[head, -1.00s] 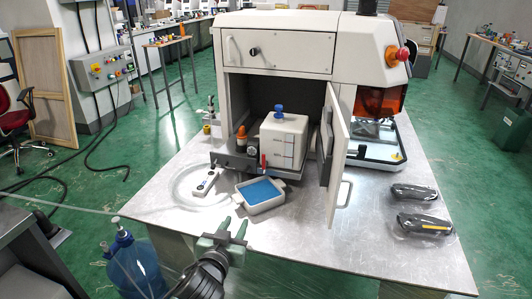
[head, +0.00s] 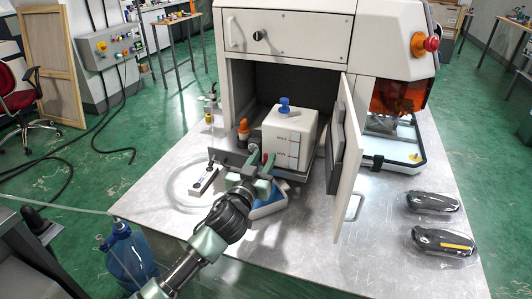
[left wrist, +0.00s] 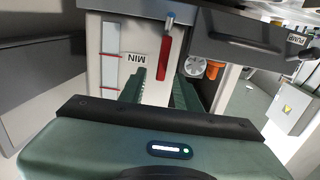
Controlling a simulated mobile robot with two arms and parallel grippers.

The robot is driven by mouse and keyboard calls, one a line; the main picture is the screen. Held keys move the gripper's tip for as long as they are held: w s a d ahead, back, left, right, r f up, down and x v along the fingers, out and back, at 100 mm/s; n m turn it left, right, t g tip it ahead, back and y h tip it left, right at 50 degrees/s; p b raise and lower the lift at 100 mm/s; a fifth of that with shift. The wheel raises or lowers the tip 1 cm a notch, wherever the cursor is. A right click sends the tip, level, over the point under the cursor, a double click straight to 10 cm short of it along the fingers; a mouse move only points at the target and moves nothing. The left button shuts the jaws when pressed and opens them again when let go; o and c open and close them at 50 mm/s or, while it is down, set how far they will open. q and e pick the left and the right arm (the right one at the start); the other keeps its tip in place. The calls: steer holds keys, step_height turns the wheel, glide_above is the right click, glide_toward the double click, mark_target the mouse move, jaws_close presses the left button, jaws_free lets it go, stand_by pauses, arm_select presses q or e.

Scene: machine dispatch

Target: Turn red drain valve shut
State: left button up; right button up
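The red drain valve handle (left wrist: 165,58) shows in the left wrist view. It is a red lever lying along the picture's vertical beside a metal pin, on the front of the white tank, near the MIN mark. The tank (head: 296,125) has a blue cap and sits in the open machine bay. My left gripper (head: 262,156) is at the tank's lower front. Its green fingers (left wrist: 158,85) are open, one on each side of the lever's line, with a gap between them. I cannot tell whether they touch the lever. My right gripper is not in view.
A white tray with blue inside (head: 270,209) lies beneath my left gripper. A small white device (head: 204,180) and clear hose are left of it. The open cabinet door (head: 347,160) stands to the right. Two dark packs (head: 433,202) lie on the clear right side of the table.

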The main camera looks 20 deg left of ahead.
arm_select(q)
steer(key=shift+w, duration=0.75)
steer(key=shift+w+f, duration=0.1)
steer(key=shift+w, duration=0.35)
jaws_close()
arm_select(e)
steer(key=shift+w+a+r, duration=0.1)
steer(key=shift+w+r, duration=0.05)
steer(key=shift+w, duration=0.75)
